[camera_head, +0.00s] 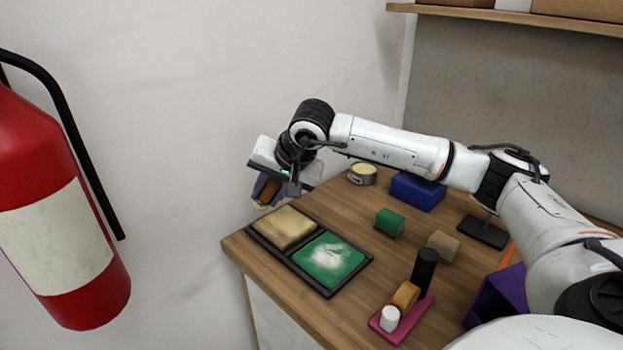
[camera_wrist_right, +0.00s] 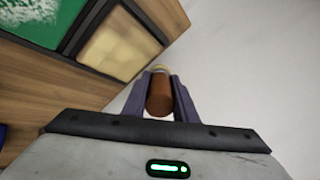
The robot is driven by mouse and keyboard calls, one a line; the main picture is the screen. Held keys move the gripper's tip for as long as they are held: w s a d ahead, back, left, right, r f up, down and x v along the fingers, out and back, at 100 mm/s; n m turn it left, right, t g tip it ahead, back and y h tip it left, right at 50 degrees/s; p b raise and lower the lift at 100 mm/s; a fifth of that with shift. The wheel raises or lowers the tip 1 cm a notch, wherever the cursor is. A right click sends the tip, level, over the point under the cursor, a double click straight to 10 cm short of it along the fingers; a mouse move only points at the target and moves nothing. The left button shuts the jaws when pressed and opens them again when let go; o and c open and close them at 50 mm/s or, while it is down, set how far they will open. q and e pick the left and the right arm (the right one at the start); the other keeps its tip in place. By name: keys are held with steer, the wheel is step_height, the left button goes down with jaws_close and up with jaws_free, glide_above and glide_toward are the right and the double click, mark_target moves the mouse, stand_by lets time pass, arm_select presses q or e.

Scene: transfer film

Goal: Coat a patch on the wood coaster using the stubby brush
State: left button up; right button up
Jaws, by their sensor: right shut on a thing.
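My right gripper (camera_head: 268,190) has purple fingers and is shut on the stubby brush, held above the far left corner of the table. In the right wrist view the brush's brown handle (camera_wrist_right: 159,97) sits between the two fingers (camera_wrist_right: 160,100), with a pale tip beyond it, partly hidden. The tan square, which looks like the wood coaster (camera_head: 283,227), lies in one half of a black-framed tray; it also shows in the right wrist view (camera_wrist_right: 117,50). The brush appears apart from it. Beside it, a green square (camera_head: 315,270) carries a white smear. My left gripper is out of view.
On the wooden table (camera_head: 340,220) stand a green block (camera_head: 389,222), a tan block (camera_head: 443,246), a blue box (camera_head: 418,191), a small round tin (camera_head: 362,174) and a pink rack (camera_head: 388,333). A fire extinguisher (camera_head: 50,230) is at left. The wall (camera_head: 200,100) is behind the gripper.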

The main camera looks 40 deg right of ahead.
steer(key=shift+s+r, duration=0.15)
steer(key=shift+r, duration=0.45)
step_height(320, 180, up, 2)
steer(key=shift+r+p, duration=0.1)
steer(key=shift+p, duration=0.6)
steer(key=shift+r, duration=1.05)
steer(key=shift+a, duration=0.1)
steer(key=shift+s+a+r, duration=0.1)
steer(key=shift+s, duration=0.25)
steer(key=s+r, duration=0.4)
steer(key=s, duration=0.5)
steer(key=shift+s+a+f+b, duration=0.1)
steer(key=shift+a+f+b, duration=0.1)
steer(key=shift+f, duration=0.6)
steer(key=shift+s+a+f+b, duration=0.1)
steer(key=shift+f+b, duration=0.1)
steer(key=shift+f, duration=0.65)
steer(key=shift+s+a+f+b, duration=0.1)
steer(key=shift+f+b, duration=0.1)
steer(key=shift+f, duration=0.6)
